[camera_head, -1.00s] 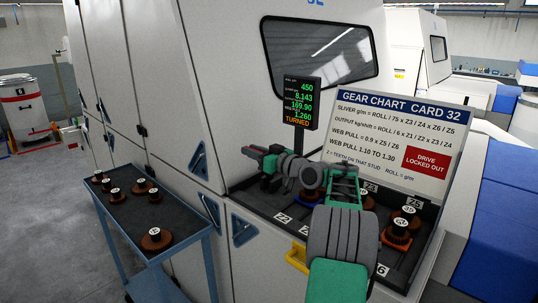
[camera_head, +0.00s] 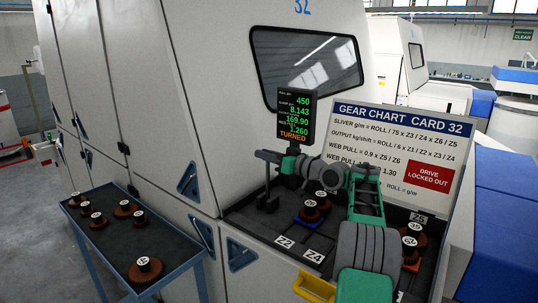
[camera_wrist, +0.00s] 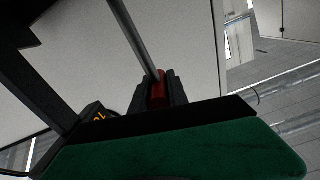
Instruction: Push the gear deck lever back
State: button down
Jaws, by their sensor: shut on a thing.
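In the wrist view, my gripper (camera_wrist: 158,100) has its dark jaws shut on the red grip of the gear deck lever (camera_wrist: 159,88). The lever's grey rod (camera_wrist: 138,42) runs from the grip to the top left of that view. In the head view, my gripper (camera_head: 268,190) is at the left end of my arm, over the back left of the dark gear deck (camera_head: 248,222), below the readout. The red grip cannot be made out there, so the lever's tilt is unclear.
A gear stack (camera_head: 316,205) stands on the deck near my gripper, and another (camera_head: 410,243) at the right. The readout (camera_head: 296,116) and gear chart board (camera_head: 398,150) stand behind. A blue cart (camera_head: 100,250) with several gears is at the left. A yellow handle (camera_head: 313,287) juts from the front.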

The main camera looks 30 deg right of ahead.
jog(key=shift+d+f, duration=0.15)
jog(key=shift+f, duration=0.05)
jog(key=c, duration=1.4)
grip_release()
jog(key=shift+w+d, duration=0.1)
jog(key=shift+c, duration=0.2)
jog(key=shift+o, duration=0.7)
jog(key=shift+r, duration=0.1)
jog(key=shift+s, duration=0.35)
jog(key=b+v, duration=0.2)
jog(key=v, duration=0.5)
jog(key=shift+b, duration=0.4)
